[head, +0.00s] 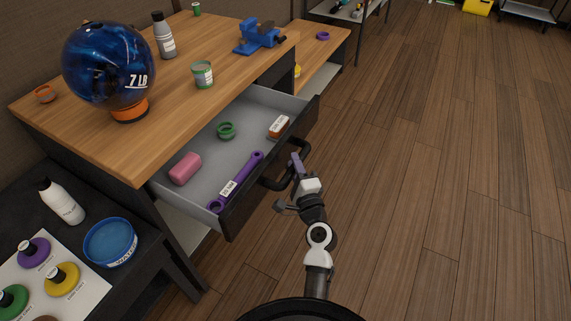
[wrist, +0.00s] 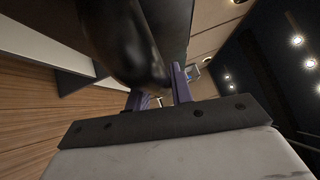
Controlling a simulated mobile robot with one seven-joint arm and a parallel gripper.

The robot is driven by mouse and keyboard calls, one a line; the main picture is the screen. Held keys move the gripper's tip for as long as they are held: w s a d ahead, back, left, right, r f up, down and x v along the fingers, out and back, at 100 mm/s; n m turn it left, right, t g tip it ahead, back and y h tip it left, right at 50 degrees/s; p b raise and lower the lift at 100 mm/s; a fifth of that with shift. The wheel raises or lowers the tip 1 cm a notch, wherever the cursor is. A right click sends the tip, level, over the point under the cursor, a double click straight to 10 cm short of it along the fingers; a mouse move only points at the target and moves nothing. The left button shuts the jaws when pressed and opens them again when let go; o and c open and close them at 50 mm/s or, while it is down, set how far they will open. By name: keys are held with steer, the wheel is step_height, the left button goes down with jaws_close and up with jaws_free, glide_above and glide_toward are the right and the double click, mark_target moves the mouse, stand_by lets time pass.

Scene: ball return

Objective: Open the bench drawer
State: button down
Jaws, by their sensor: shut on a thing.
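The bench drawer (head: 213,151) stands open, pulled well out from under the wooden bench top (head: 157,150). It holds a purple wrench (head: 237,183), a pink block (head: 185,168), a green ring (head: 227,130) and a small orange-brown labelled item (head: 279,126). A dark bar handle (head: 303,147) is on its front. My gripper (head: 297,166) is at the handle and shut on it. In the wrist view the dark handle (wrist: 125,45) fills the space at the purple fingers (wrist: 160,95). The exact contact is partly hidden.
A blue 7 LB bowling ball (head: 108,65) rests on an orange ring on the bench, with a bottle (head: 163,36), a can (head: 202,75) and a blue vise (head: 259,37). A low dark table (head: 90,189) is at the left. The wooden floor at the right is clear.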

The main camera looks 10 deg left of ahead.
steer(key=shift+d, duration=0.2)
steer(key=c, duration=1.2)
jaws_free()
steer(key=shift+c, duration=0.2)
steer(key=shift+s, duration=0.15)
